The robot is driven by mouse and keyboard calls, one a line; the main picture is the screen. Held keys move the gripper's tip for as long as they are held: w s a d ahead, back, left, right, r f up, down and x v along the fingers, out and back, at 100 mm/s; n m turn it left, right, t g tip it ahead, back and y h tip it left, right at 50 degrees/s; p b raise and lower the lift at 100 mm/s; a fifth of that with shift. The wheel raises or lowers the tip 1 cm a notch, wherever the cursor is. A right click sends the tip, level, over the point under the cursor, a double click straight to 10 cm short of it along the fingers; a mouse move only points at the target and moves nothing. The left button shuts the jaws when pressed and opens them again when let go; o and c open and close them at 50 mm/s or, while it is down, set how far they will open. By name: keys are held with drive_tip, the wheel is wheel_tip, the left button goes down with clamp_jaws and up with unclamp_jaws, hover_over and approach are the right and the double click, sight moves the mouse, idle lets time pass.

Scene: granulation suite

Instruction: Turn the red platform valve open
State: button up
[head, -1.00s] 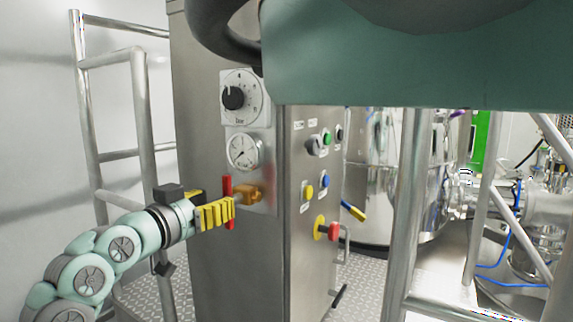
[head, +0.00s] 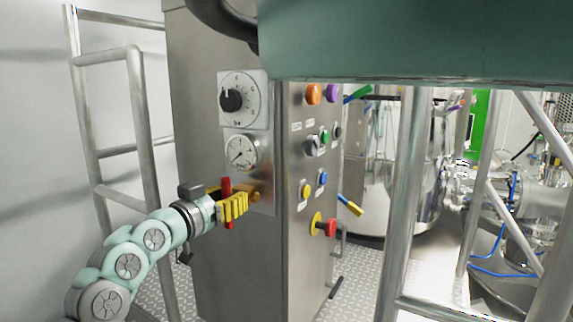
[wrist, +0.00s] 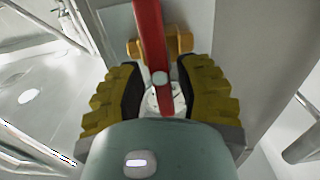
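The red valve handle (head: 227,185) is an upright lever on a brass valve body (head: 256,196), on the steel cabinet's front below the gauge. In the wrist view the red handle (wrist: 148,35) runs down between my fingers, with the brass body (wrist: 184,43) behind it. My gripper (head: 236,204) has yellow ribbed fingers and is at the handle. In the wrist view my gripper (wrist: 160,82) is open, one finger on each side of the handle with a visible gap to both. The fingers hide the handle's middle in the head view.
The steel cabinet (head: 230,270) carries a dial (head: 232,100), a round gauge (head: 241,151) and a side panel with coloured buttons and a red-yellow switch (head: 325,227). Metal railings stand left (head: 142,130) and right (head: 400,200). A steel vessel (head: 370,190) stands behind.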

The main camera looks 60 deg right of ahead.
drive_tip(key=shift+a, duration=0.1)
clamp_jaws()
